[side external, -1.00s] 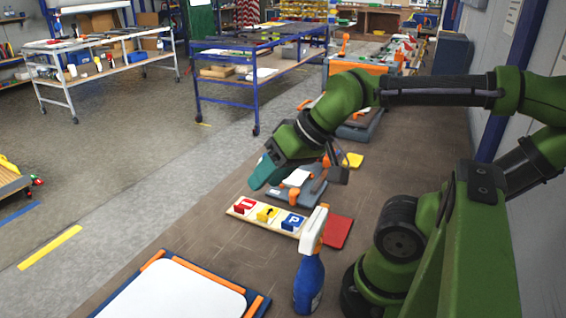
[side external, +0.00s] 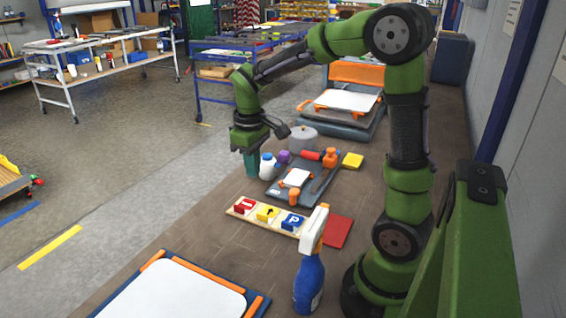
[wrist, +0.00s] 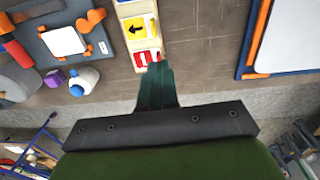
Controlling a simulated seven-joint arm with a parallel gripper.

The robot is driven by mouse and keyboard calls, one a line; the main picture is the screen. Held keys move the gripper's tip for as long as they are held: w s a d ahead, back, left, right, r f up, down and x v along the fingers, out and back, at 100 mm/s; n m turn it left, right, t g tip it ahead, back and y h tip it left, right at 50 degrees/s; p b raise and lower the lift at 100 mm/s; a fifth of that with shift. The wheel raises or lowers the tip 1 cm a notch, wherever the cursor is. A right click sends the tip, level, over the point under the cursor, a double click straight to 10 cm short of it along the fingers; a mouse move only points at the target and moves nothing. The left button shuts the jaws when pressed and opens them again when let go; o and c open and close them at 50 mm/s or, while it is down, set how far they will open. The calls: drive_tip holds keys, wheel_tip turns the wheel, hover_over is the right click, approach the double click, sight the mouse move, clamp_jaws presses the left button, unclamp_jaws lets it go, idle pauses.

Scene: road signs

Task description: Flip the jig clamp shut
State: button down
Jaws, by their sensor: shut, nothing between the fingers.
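The jig (side external: 271,191) is a dark grey-blue plate holding a white plate (side external: 297,178). Orange clamp parts (side external: 330,158) stand at its far end, with a smaller orange piece (side external: 294,196) at its near edge. In the wrist view the jig (wrist: 92,47) is at upper left, with an orange clamp part (wrist: 92,20) beside the white plate (wrist: 63,40). I cannot tell the clamp's exact angle. My gripper (side external: 251,172) points down, left of the jig and apart from it. Its teal fingers (wrist: 157,68) are shut and empty, appearing near the red sign block in the wrist view.
A white bottle with a blue cap (side external: 267,168), a purple piece (side external: 284,157) and a grey round container (side external: 303,139) stand near my gripper. A sign board (side external: 238,211) with red, yellow and blue blocks lies nearer. A spray bottle (side external: 309,280) stands in front.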

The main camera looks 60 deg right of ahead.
sight(294, 193)
drive_tip(key=w+d+f+n+g+h, duration=0.1)
drive_tip(key=w+d+n+g, duration=0.1)
drive_tip(key=d+n, duration=0.4)
drive_tip(key=shift+w+d+n+g, duration=0.15)
drive_tip(key=shift+w+n+g, duration=0.15)
drive_tip(key=shift+w+g, duration=0.1)
drive_tip(key=shift+f, duration=0.2)
drive_tip(key=x, duration=1)
drive_tip(key=shift+s, duration=0.15)
drive_tip(key=shift+s+d+f, duration=0.15)
drive_tip(key=shift+s+d, duration=0.35)
drive_tip(key=shift+s, duration=0.1)
drive_tip(key=shift+s+d+f, duration=0.2)
drive_tip(key=shift+s+d, duration=0.3)
drive_tip(key=shift+s, duration=0.15)
drive_tip(key=shift+s+d, duration=0.15)
drive_tip(key=shift+s, duration=0.1)
